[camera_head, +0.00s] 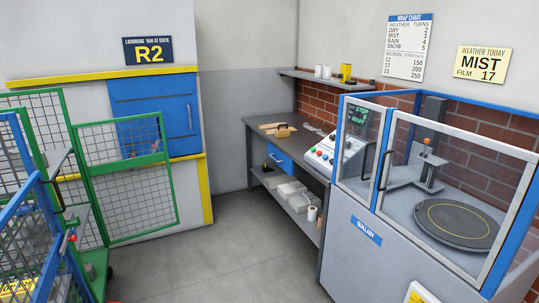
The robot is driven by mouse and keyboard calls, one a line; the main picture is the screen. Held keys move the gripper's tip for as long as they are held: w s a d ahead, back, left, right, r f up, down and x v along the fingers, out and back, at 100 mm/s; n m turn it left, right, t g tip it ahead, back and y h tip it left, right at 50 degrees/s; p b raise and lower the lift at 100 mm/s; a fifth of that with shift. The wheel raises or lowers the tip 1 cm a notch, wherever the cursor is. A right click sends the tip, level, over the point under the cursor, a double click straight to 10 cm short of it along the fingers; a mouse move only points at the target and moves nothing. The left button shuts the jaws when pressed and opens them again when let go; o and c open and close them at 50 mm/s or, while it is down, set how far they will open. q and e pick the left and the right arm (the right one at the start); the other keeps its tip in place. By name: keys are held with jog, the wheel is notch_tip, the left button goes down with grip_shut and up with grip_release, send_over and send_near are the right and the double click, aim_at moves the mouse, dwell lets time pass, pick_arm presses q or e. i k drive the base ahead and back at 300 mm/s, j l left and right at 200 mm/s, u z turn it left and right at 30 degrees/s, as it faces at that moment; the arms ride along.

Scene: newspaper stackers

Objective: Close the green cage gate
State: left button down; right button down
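The green cage (64,105) stands at the left, with green frame bars and wire mesh. A green-framed mesh gate (128,205) extends to the right from the cage's post and looks swung open, in front of the white wall and blue shutter. A green bar crosses the gate at mid-height. The near left part of the cage is hidden behind a blue mesh cage (30,235). Neither of my grippers shows in the head view.
The blue cage with a black handle and red knob fills the lower left. A workbench (258,123) with a control panel (336,153) and a glass-fronted wrapping machine (365,262) stand at the right. Grey floor (225,250) is clear between the gate and the machine.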

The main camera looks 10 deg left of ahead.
aim_at(96, 170)
jog(key=i+j+u, duration=0.15)
jog(key=i+u, duration=0.15)
jog(key=i, duration=0.7)
jog(key=i+l+u, duration=0.1)
jog(key=i+u, duration=0.15)
jog(key=i, duration=0.75)
jog(key=i+l+u, duration=0.1)
jog(key=i+u, duration=0.15)
jog(key=i, duration=0.15)
jog(key=i+l+u, duration=0.25)
jog(key=i, duration=0.15)
jog(key=i+l+u, duration=0.25)
jog(key=i, duration=0.15)
jog(key=j, duration=0.1)
